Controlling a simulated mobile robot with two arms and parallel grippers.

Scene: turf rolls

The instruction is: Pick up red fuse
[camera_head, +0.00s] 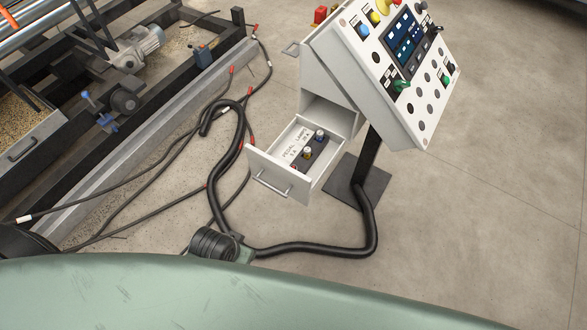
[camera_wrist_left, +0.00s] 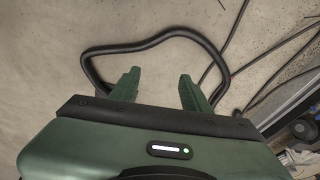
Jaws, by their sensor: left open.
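An open drawer (camera_head: 270,190) sticks out of the control panel's cabinet in the head view. Inside it is a dark fuse block (camera_head: 312,159) beside a white printed label (camera_head: 290,150). A blue-topped fuse (camera_head: 320,135) and a yellowish-topped fuse (camera_head: 307,153) stand on the block. A small reddish spot shows at the block's near end, partly hidden by the drawer wall; I cannot tell whether it is the red fuse. My left gripper (camera_wrist_left: 159,78) shows only in the left wrist view, open and empty above the floor, with no fuse near it. My right gripper is not in view.
The control panel (camera_head: 385,75) with buttons and a screen stands on a post with a dark base plate (camera_head: 357,182). A thick black hose (camera_head: 310,246) and several cables lie on the floor. Machinery fills the left. The floor at right is clear.

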